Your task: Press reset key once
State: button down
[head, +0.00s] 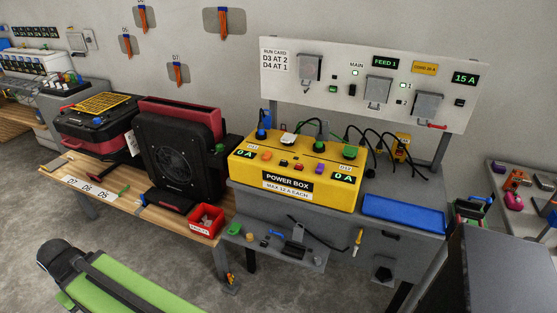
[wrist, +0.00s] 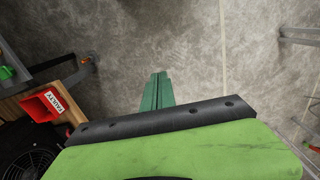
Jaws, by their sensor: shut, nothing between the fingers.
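The yellow power box (head: 293,172) stands on a grey bench, with two "0 A" displays and several small coloured buttons on its sloped front. No lettering that reads "reset" is legible, so I cannot tell which key is the reset key. My gripper (wrist: 158,90) shows in the wrist view as green fingers closed together, empty, over bare grey floor. It is well apart from the power box. My green arm crosses the bottom left of the head view.
A white panel (head: 345,78) with switches and a "15 A" display stands behind the box. A blue tray (head: 403,214) lies to its right. The red "FAULTY" bin (head: 205,220) and black fan unit (head: 178,158) are on the wooden bench to the left. Floor in front is open.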

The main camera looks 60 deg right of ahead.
jog(key=shift+w+r, duration=0.1)
jog(key=shift+w, duration=0.2)
jog(key=s+d+r+m+h+p, duration=0.1)
jog(key=d+r+m+p, duration=0.2)
jog(key=d, duration=0.9)
jog(key=s+d+r+m+t+h+p, duration=0.15)
jog(key=d+r+p, duration=0.3)
jog(key=d, duration=0.65)
jog(key=s+d+r+m+g+h+p, duration=0.15)
jog(key=d+r, duration=0.25)
jog(key=d, duration=0.8)
jog(key=s+d+r+m+g+h+p, duration=0.1)
jog(key=s+d+r+m+p, duration=0.1)
jog(key=s+d+r, duration=0.3)
jog(key=s+d+r+m+h+p, duration=0.2)
jog(key=s+d+r+p, duration=0.2)
jog(key=s+d, duration=0.9)
jog(key=s+d+r+m+g+h+p, duration=0.1)
jog(key=s+d+r+p, duration=0.3)
jog(key=s+d, duration=0.5)
jog(key=d+r+m, duration=0.1)
jog(key=d, duration=0.3)
jog(key=shift+s+r+g+h, duration=0.3)
jog(key=shift+s+r+h, duration=0.1)
